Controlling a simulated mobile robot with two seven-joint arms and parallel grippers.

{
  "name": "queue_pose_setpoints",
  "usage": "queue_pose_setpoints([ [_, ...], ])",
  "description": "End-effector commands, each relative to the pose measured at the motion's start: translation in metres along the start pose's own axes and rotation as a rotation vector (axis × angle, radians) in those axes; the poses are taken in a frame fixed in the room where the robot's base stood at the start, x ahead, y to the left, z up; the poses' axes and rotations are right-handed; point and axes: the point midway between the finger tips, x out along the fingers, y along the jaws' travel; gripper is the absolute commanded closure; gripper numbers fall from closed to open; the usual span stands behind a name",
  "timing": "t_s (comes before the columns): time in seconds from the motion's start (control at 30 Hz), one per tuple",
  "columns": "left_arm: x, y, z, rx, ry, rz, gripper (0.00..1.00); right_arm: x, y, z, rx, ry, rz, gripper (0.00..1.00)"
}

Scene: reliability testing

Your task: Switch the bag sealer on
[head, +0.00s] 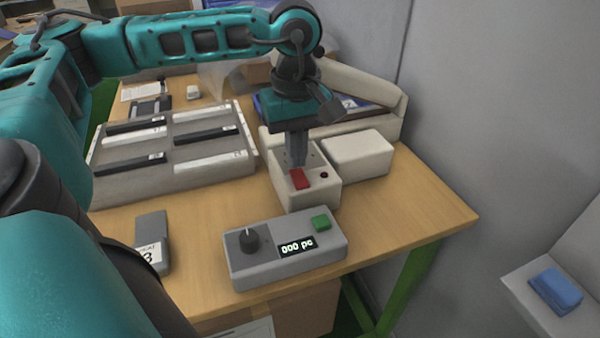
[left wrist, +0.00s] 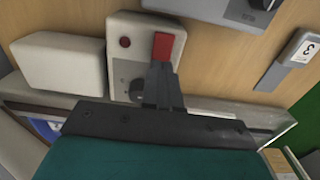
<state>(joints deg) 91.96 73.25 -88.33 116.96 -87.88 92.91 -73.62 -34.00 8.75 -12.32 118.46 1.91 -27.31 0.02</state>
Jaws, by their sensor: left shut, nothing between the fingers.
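The bag sealer (head: 318,192) is a cream-white unit on the wooden table, with a long cream arm (head: 360,85) behind it. On its control box is a red rocker switch (head: 300,179), with a small dark red lamp (head: 323,175) beside it. In the left wrist view the red switch (left wrist: 163,46), the lamp (left wrist: 124,42) and a dark knob (left wrist: 136,90) show on the box. My left gripper (head: 297,162) is shut and empty, pointing down right at the red switch. In the wrist view its fingertips (left wrist: 161,66) overlap the switch's edge; I cannot tell whether they touch. My right gripper is not in view.
A grey counter box (head: 262,276) with a black knob, green button and "000 pc" display stands in front. A grey tray (head: 170,186) with slots lies left. A grey labelled device (head: 151,226) lies near the front. A grey wall (head: 500,110) bounds the right.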

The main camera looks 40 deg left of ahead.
Motion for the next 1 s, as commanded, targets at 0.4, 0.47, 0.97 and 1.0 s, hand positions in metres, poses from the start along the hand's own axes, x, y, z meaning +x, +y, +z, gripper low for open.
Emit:
queue_pose_setpoints([
  [0.4,0.007,0.0,0.0,0.0,0.0,-0.001,1.0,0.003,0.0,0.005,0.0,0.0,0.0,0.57],
  [0.47,0.008,0.0,0.0,0.0,0.0,-0.001,1.0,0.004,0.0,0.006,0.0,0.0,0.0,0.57],
  [0.97,0.016,0.0,0.0,0.0,0.0,0.0,1.0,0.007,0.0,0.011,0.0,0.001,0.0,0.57],
  [1.0,0.016,0.0,0.0,0.0,0.0,0.0,1.0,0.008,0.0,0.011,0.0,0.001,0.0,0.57],
])
